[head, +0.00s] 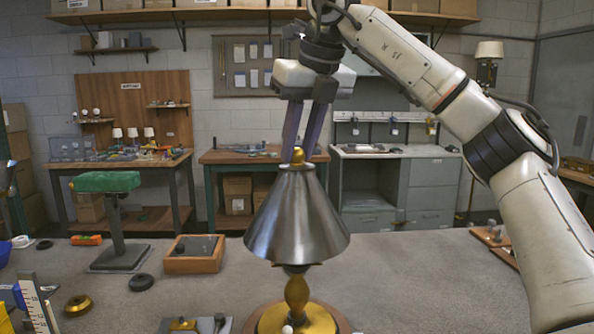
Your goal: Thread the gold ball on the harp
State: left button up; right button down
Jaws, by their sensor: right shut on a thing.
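A lamp stands upright on the bench in the middle of the head view, with a gold stem (297,294) and a round gold base. A grey metal cone shade (297,218) sits over it and hides the harp. The gold ball (298,156) is at the very top of the shade. My right gripper (298,150) points straight down over the shade, its long fingers shut on the gold ball. I cannot tell whether the ball's thread is engaged. My left gripper is not in view.
Left of the lamp are a wooden box (194,262), a stand with a green top (106,182), a black ring (141,282) and a gold ring (78,304). A flat grey plate (196,325) lies in front. Bare bench lies right of the lamp.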

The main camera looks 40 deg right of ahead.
jog(key=m, duration=0.1)
jog(key=m+h, duration=0.1)
jog(key=m, duration=0.1)
jog(key=shift+w+a+f+g, duration=0.1)
jog(key=shift+a+g, duration=0.1)
jog(key=shift+g, duration=0.1)
jog(key=shift+r+m+h, duration=0.2)
jog(key=shift+m+h, duration=0.1)
jog(key=shift+m, duration=0.4)
jog(key=shift+f+m, duration=0.15)
jog(key=shift+m, duration=0.25)
jog(key=shift+m+g+h+p, duration=0.3)
jog(key=shift+m+p, duration=0.2)
jog(key=shift+p, duration=0.25)
jog(key=shift+w+m+g+h+p, duration=0.1)
jog(key=shift+m+g+h+p, duration=0.25)
jog(key=shift+m+p, duration=0.65)
jog(key=shift+m+g+h+p, duration=0.15)
jog(key=shift+m+g+p, duration=0.3)
jog(key=shift+m+p, duration=0.55)
jog(key=shift+m+g, duration=0.3)
jog(key=shift+m, duration=0.6)
